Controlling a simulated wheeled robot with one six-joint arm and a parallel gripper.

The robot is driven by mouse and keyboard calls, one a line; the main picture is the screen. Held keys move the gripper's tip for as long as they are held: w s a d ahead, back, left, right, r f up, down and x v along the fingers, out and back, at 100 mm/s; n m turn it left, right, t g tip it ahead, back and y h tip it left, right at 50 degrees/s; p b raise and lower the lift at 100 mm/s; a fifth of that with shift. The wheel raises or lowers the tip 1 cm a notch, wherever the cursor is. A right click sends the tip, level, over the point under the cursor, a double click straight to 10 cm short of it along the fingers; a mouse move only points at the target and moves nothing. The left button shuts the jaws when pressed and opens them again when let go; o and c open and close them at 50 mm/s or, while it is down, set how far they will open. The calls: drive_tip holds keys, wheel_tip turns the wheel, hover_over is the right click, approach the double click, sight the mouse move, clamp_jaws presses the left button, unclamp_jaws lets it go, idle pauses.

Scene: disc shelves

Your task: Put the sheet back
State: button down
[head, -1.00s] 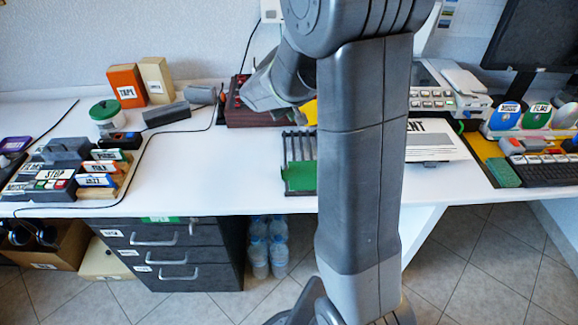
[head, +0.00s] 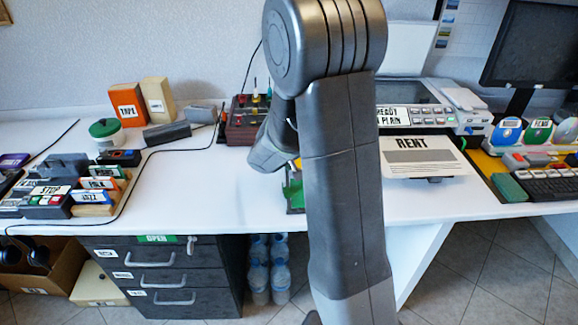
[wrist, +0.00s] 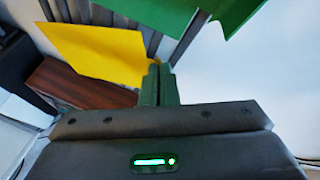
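My gripper (wrist: 158,85) is over the slotted rack, with its two green fingers close together. It is shut on the yellow sheet (wrist: 95,50), whose edge meets the fingertips in the wrist view. A scrap of the yellow sheet (head: 297,163) shows beside my arm in the head view. The dark slotted rack (wrist: 184,42) is close to the fingers. A green sheet (wrist: 225,15) is at the rack, and a bit of it (head: 293,190) shows in the head view. My arm hides most of the rack there, and where the yellow sheet's lower edge sits cannot be told.
A brown box with knobs (head: 240,128) stands behind my gripper. A printer (head: 415,100) with a RENT page (head: 420,160) is on the right. A cassette player (head: 50,198), a grey block (head: 166,133) and a cable are left. The white desk (head: 200,185) is clear between.

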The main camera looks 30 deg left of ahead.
drive_tip(key=shift+f, duration=0.15)
drive_tip(key=c, duration=2)
unclamp_jaws()
drive_tip(key=shift+s+r, duration=0.1)
drive_tip(key=shift+r, duration=0.35)
drive_tip(key=p+v, duration=0.2)
drive_tip(key=v, duration=0.9)
drive_tip(key=shift+s+r, duration=0.15)
drive_tip(key=shift+s, duration=0.05)
